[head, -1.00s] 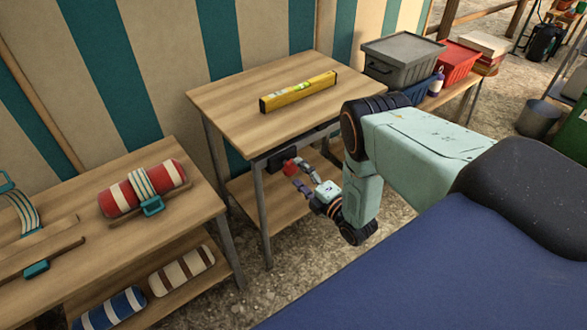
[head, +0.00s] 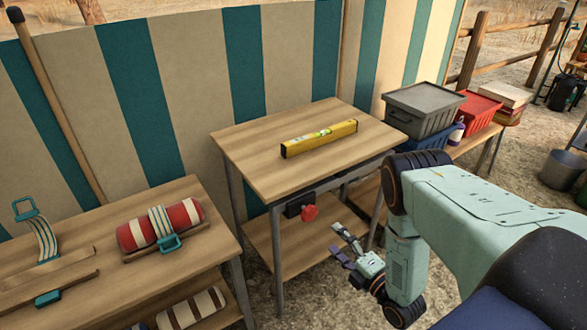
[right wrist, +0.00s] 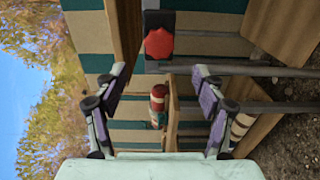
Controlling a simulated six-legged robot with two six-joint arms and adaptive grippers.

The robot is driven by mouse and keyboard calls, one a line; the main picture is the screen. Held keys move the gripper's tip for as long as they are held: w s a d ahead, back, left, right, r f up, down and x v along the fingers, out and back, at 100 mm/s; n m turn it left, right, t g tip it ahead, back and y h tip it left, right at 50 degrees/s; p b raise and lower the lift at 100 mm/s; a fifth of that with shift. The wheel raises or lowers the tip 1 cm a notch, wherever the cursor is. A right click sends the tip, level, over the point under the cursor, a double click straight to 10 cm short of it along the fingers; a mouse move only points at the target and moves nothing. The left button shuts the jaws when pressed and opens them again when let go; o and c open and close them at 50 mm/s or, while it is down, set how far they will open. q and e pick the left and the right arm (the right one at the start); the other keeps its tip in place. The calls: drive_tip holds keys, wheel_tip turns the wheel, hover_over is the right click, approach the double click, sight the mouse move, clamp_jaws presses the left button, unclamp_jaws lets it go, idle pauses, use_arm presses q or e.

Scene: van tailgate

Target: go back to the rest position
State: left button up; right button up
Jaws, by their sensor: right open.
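My right gripper (head: 346,247) is open and empty in the head view, in front of the small wooden table and apart from it. Its two fingers also show spread apart in the right wrist view (right wrist: 160,100). A red knob (head: 310,213) on a dark box is fixed under the table's front edge, up and to the left of the gripper. The red knob also shows beyond the fingers in the right wrist view (right wrist: 159,43). My left gripper is not in view.
A yellow spirit level (head: 319,139) lies on the small table (head: 260,165). A red-and-white roll (head: 160,225) with a strap lies on the left bench (head: 100,265). A grey bin (head: 424,108) and a red bin (head: 476,108) stand at the right. Gravel ground lies between.

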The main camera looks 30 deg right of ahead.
drive_tip(key=s+a+f+m+g+h, duration=0.1)
drive_tip(key=s+a+f+m+g, duration=0.2)
drive_tip(key=s+f+m+g, duration=0.35)
drive_tip(key=s+a+f+m+g, duration=0.3)
drive_tip(key=s+f+m+g, duration=0.25)
drive_tip(key=s+m, duration=0.25)
drive_tip(key=s+a+r+m+g, duration=0.2)
drive_tip(key=s+a+m+g, duration=0.1)
drive_tip(key=s, duration=0.4)
drive_tip(key=s+a+r+m+g, duration=0.2)
drive_tip(key=s+a, duration=0.2)
drive_tip(key=s, duration=0.2)
drive_tip(key=shift+g, duration=0.5)
drive_tip(key=r, duration=0.1)
drive_tip(key=a+r, duration=0.1)
drive_tip(key=r, duration=0.3)
drive_tip(key=shift+s+a+r, duration=0.15)
drive_tip(key=shift+a+r, duration=0.05)
drive_tip(key=shift+a, duration=0.05)
